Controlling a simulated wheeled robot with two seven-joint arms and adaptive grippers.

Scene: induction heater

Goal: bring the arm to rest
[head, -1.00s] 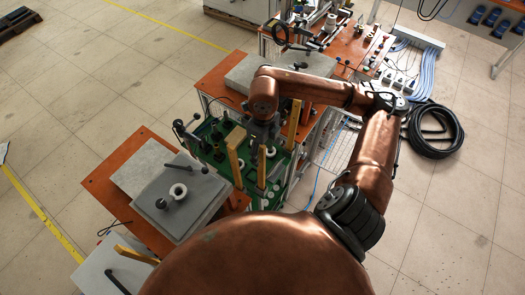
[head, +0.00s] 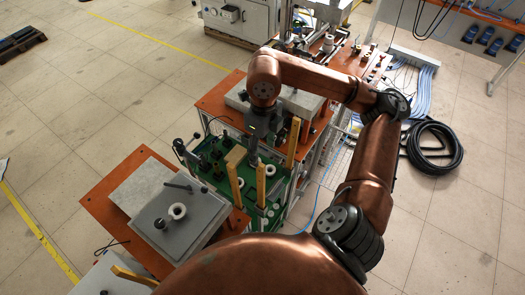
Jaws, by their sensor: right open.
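My right arm comes in from the right and bends down over the green board (head: 212,178). My right gripper (head: 253,150) points down, open, above or at the back part of this board, near the upright wooden posts. No object shows between its fingers, though the fingertips are small and dark. I cannot tell whether they touch anything. My left gripper is out of view.
Upright wooden posts (head: 292,142) stand close to the gripper. An orange bench with equipment (head: 375,66) stands behind. A coiled black hose (head: 434,148) lies on the floor at right.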

